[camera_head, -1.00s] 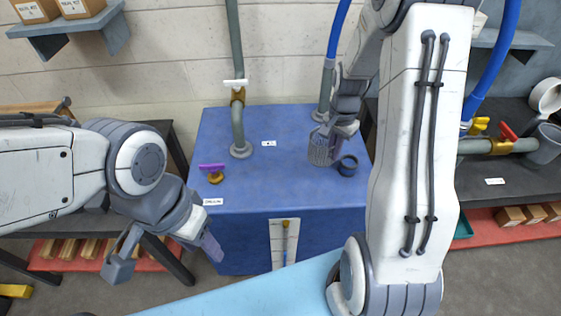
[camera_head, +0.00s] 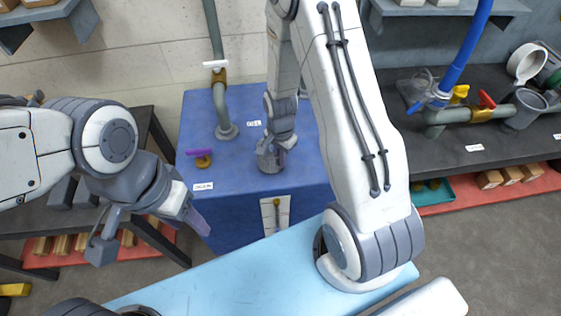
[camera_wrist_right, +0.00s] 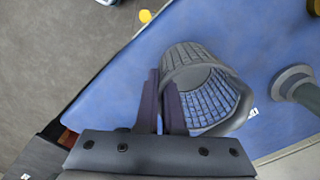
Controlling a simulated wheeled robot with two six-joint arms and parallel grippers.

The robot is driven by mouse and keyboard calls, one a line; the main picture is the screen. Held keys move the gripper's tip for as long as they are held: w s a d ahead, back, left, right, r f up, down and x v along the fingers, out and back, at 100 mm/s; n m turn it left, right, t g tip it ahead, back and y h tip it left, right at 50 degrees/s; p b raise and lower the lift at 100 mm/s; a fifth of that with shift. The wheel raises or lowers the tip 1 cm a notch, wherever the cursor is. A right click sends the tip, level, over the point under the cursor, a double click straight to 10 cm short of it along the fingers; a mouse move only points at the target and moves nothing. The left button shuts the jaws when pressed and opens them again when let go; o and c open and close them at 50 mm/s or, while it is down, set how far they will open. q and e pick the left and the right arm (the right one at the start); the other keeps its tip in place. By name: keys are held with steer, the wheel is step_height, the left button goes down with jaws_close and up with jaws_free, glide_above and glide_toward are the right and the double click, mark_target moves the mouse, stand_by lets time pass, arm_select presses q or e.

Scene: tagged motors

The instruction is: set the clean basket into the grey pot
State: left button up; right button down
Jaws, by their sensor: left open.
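My right gripper (camera_head: 280,150) is shut on the wall of a grey mesh basket (camera_head: 269,157), above the blue cabinet top. In the right wrist view the basket (camera_wrist_right: 205,85) is tilted, its open mouth toward the lower right; the fingers (camera_wrist_right: 163,108) pinch its rim side. Its inside looks empty. A grey cup-like pot (camera_head: 524,108) stands at the end of a pipe on the dark bench, far to the right of the basket. My left gripper (camera_head: 150,235) is open and empty at the left, in front of the cabinet.
The blue cabinet (camera_head: 225,170) carries a pipe (camera_head: 221,110) and a purple-handled valve (camera_head: 199,155). The bench (camera_head: 440,160) holds a red-handled valve (camera_head: 487,99), a clear vessel (camera_head: 420,88) and a white cup (camera_head: 526,63). My right arm hides the cabinet's right part.

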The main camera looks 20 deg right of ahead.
step_height(320, 180, down, 2)
steer(key=shift+f, duration=0.1)
steer(key=shift+f, duration=0.1)
steer(key=c, duration=1.5)
jaws_free()
steer(key=shift+f, duration=0.1)
steer(key=o, duration=0.4)
steer(key=shift+o, duration=0.2)
